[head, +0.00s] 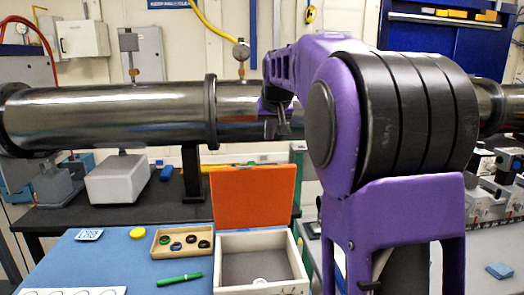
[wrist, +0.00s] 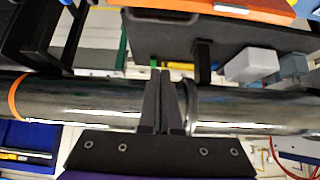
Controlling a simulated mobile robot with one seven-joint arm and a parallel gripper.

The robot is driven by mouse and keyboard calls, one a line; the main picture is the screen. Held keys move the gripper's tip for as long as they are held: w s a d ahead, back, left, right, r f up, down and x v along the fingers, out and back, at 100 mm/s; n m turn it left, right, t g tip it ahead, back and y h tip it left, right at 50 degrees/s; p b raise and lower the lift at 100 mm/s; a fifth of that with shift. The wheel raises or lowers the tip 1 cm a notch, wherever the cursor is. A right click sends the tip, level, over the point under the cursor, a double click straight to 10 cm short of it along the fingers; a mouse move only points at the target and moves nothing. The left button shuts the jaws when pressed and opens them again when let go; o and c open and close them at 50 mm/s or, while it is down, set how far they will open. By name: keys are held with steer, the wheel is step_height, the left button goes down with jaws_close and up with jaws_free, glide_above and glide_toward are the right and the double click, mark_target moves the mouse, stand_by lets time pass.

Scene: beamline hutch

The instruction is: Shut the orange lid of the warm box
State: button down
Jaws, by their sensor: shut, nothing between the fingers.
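The warm box (head: 292,258) is a pale open-topped box with a grey inside, at the front centre of the blue work surface. Its orange lid (head: 254,196) stands up at the back edge, open. A small white round item (head: 260,282) lies in the box. My gripper (head: 277,128) is in front of the dark metal pipe, above and behind the lid and apart from it. In the wrist view my gripper's fingers (wrist: 165,75) are together and empty. An orange edge (wrist: 245,10), seemingly the lid, shows at the top there.
The dark metal pipe (head: 110,118) crosses behind the table. A wooden tray (head: 156,251) with several dark rings, a green pen (head: 179,279) and a yellow disc (head: 137,233) lie left of the box. A grey block (head: 120,180) stands on the black bench behind. My arm hides the area to the right.

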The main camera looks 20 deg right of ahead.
steer(key=shift+w+d+f+b, duration=0.1)
steer(key=shift+w+f, duration=0.35)
steer(key=shift+f, duration=1)
steer(key=shift+w+d+f+b, duration=0.1)
steer(key=shift+w+f, duration=0.3)
steer(key=shift+f, duration=1.1)
steer(key=shift+w+d+f+b, duration=0.1)
steer(key=shift+w+f, duration=0.35)
steer(key=shift+f, duration=1)
steer(key=shift+f, duration=0.1)
